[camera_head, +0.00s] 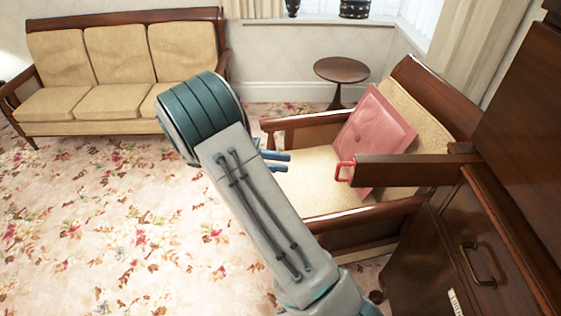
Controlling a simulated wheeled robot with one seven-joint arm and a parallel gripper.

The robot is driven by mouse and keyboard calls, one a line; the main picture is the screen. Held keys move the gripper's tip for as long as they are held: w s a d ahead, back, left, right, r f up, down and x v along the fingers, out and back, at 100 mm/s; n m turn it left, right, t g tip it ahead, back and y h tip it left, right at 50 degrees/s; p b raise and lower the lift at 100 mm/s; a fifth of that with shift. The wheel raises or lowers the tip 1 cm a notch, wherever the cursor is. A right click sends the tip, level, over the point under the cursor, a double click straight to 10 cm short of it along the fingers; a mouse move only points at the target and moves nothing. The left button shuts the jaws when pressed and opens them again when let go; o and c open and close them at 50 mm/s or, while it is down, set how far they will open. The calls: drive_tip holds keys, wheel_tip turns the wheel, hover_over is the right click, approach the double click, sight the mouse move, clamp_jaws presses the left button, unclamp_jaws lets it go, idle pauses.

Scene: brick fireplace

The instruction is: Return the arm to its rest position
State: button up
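My arm (265,215) reaches up from the bottom of the picture over the floral carpet, its grey link and teal joint in front. Two blue fingers of my gripper (280,162) stick out to the right from behind the joint. They show a gap between them and nothing held in it. The rest of the gripper is hidden behind the arm. The fingertips appear in front of the armchair seat.
A wooden armchair (300,196) with a pink cushion (375,140) stands right. A dark cabinet (475,250) with a projecting wooden part (410,170) fills the right edge; a red handle-like thing (344,171) shows at its end. A sofa (120,105) and round table (341,70) stand behind. Carpet at left is clear.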

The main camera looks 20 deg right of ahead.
drive_tip(key=s+a+r+m+t+y+p, duration=0.1)
drive_tip(key=s+r+m+t+y, duration=0.2)
drive_tip(key=s+m+t+y, duration=0.3)
drive_tip(key=s+a+r+m+t+y+p, duration=0.1)
drive_tip(key=s+a+r+m+t+y, duration=0.1)
drive_tip(key=s+m+t+y, duration=0.4)
drive_tip(key=s+r+y, duration=0.1)
drive_tip(key=s+y, duration=0.2)
drive_tip(key=shift+s+a+r, duration=0.15)
drive_tip(key=shift+s+r, duration=0.15)
drive_tip(key=shift+a, duration=0.1)
